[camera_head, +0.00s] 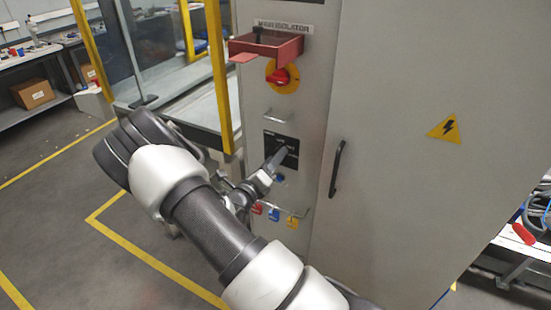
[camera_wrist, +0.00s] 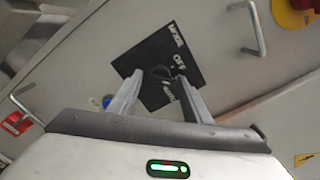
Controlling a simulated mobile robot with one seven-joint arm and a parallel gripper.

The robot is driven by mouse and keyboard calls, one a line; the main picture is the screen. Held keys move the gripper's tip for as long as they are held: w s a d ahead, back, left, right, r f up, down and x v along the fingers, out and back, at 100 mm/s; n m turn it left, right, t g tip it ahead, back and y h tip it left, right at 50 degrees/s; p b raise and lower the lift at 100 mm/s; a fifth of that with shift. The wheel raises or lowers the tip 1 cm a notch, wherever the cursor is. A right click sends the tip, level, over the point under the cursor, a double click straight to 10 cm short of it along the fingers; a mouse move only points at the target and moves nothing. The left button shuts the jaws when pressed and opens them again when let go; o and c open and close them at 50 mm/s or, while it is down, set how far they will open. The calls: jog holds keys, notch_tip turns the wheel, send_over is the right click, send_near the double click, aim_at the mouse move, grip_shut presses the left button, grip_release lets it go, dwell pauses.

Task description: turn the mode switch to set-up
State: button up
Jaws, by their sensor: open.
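The mode switch has a black square plate (camera_head: 288,143) on the grey cabinet front, below the red isolator. In the wrist view the plate (camera_wrist: 192,62) looks tilted, with white lettering including "OFF". A dark knob (camera_wrist: 161,73) shows small near its middle, and I cannot tell which way it points. My gripper (camera_wrist: 158,78) is open, its two fingers on either side of the knob and close in front of the plate. I cannot tell whether they touch it. In the head view my gripper (camera_head: 278,158) covers part of the plate.
The red isolator knob (camera_head: 282,77) on a yellow disc sits above, under a red tray (camera_head: 266,46). A small metal handle (camera_head: 280,122) lies between. A blue button (camera_head: 279,177) and coloured padlocks (camera_head: 274,214) are below. A black door handle (camera_head: 336,168) is right.

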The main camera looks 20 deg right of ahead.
jog(key=b+v, duration=0.1)
jog(key=v, duration=1.5)
jog(key=shift+s+a, duration=0.25)
